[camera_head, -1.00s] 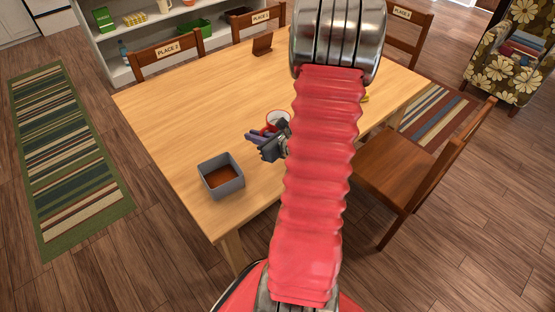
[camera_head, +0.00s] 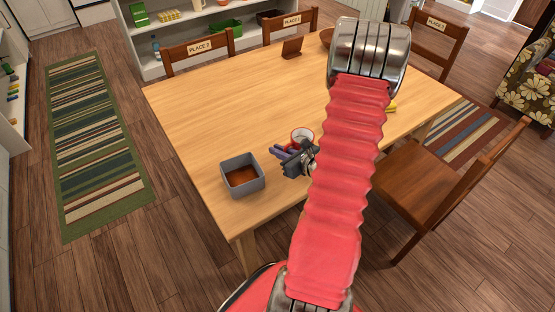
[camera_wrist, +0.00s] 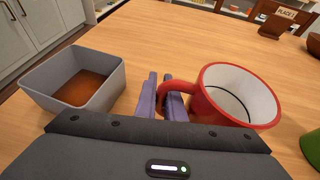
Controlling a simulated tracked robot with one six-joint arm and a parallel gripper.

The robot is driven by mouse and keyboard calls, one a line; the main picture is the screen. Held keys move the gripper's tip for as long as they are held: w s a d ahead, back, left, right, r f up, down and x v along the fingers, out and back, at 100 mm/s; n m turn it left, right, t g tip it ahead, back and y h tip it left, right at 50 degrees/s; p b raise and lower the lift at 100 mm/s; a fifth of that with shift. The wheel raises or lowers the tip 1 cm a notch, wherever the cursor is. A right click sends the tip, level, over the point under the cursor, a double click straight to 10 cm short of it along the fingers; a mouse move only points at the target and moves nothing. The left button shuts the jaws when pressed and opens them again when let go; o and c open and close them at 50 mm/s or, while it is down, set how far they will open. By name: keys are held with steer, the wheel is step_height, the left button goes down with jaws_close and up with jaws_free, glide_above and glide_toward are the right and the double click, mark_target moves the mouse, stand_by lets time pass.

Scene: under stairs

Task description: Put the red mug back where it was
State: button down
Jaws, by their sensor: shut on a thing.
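The red mug (camera_wrist: 235,95) has a white inside and stands upright at the right of the wrist view, its handle toward my gripper. My gripper (camera_wrist: 165,100) has purple fingers and is shut on the mug's handle. In the head view the mug (camera_head: 302,135) shows just beyond my gripper (camera_head: 285,155), over the near part of the wooden table (camera_head: 225,95). I cannot tell whether the mug's base touches the table. My red arm hides part of the table to the right of the mug.
A grey square box (camera_head: 242,176) with a brown inside stands left of my gripper. A green thing (camera_wrist: 312,145) is close at the right edge of the wrist view. A brown holder (camera_head: 292,48) stands at the table's far side. Chairs surround the table; its left half is mostly clear.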

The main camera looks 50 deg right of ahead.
mark_target(278, 166)
steer(key=shift+f, duration=2.05)
steer(key=shift+f, duration=0.1)
steer(key=c, duration=1.9)
jaws_free()
steer(key=shift+o, duration=0.2)
steer(key=v, duration=1.2)
steer(key=shift+a, duration=0.1)
